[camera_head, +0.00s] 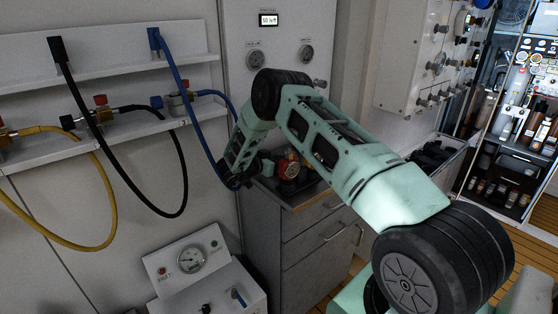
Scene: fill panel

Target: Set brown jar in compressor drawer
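A small red-brown round object (288,169), possibly the brown jar, shows on or just above the top of a grey drawer cabinet (313,236). My arm reaches over from the right and bends down to the cabinet's left side. The cabinet has a drawer front with a bar handle (339,231); this drawer looks shut. Whether it is the compressor drawer cannot be told.
Blue, black and yellow hoses hang from the wall shelves on the left. A gauge box (202,279) stands low in front. A grey open bin (437,159) with dark contents is right of the cabinet, partly behind my arm. Wooden floor shows at lower right.

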